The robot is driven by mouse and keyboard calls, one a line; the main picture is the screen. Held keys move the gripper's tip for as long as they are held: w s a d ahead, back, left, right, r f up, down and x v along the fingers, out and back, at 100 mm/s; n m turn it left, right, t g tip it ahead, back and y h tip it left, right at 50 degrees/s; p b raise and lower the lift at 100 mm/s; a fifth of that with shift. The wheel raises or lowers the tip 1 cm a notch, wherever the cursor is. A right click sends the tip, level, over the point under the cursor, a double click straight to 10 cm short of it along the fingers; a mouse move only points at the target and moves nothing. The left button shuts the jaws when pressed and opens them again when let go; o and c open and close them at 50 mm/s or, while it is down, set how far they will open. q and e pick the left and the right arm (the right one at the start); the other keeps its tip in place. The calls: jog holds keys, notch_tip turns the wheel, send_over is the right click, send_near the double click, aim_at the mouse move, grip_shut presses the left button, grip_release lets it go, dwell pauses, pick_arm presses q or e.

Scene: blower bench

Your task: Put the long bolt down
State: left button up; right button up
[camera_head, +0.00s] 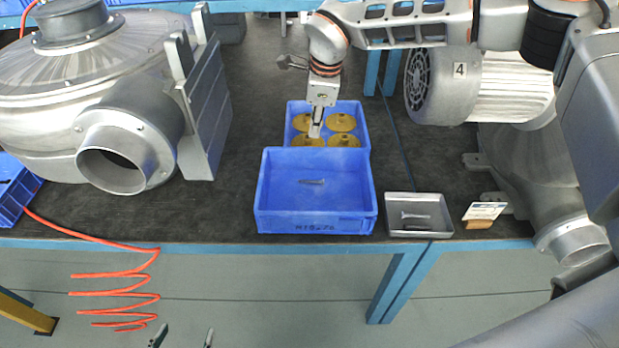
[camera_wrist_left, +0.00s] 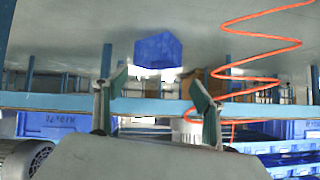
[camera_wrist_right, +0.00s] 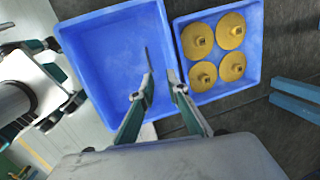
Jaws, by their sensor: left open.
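A grey bolt (camera_head: 311,182) lies on the floor of the front blue bin (camera_head: 314,222). It also shows as a thin dark piece in the right wrist view (camera_wrist_right: 149,58), just beyond a fingertip. Another small bolt-like piece (camera_head: 412,216) lies in the metal tray (camera_head: 420,233); I cannot tell which is longer. My right gripper (camera_head: 315,134) points down near the bin's back wall. In its wrist view its fingers (camera_wrist_right: 159,82) are partly apart with nothing visible between them. My left gripper (camera_head: 182,336) is open and empty, low in front of the bench.
A rear blue bin (camera_head: 364,114) holds several yellow discs. A large grey blower (camera_head: 85,70) stands left, and a motor marked 4 (camera_head: 480,86) right. A small card (camera_head: 484,210) stands beside the tray. A coiled orange hose (camera_head: 115,275) hangs in front of the bench.

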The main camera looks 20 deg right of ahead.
notch_tip(320, 180, down, 4)
jog(key=s+b, duration=0.2)
jog(key=b, duration=0.5)
send_near(312, 181)
jog(key=shift+w+f+g, duration=0.15)
jog(key=shift+w+f, duration=0.1)
jog(key=shift+f, duration=0.5)
jog(key=shift+w+f+g, duration=0.15)
jog(key=shift+w+f, duration=0.05)
jog(key=shift+f, duration=0.5)
jog(key=f, duration=0.2)
jog(key=w+f+b, duration=0.1)
jog(key=f, duration=0.1)
jog(key=shift+w+a+f, duration=0.1)
jog(key=shift+a+f, duration=0.05)
jog(key=shift+f, duration=0.2)
pick_arm(q)
notch_tip(312, 181, down, 8)
jog(key=s, duration=0.2)
pick_arm(e)
jog(key=shift+r, duration=0.1)
pick_arm(q)
jog(key=shift+f, duration=0.1)
pick_arm(e)
grip_shut()
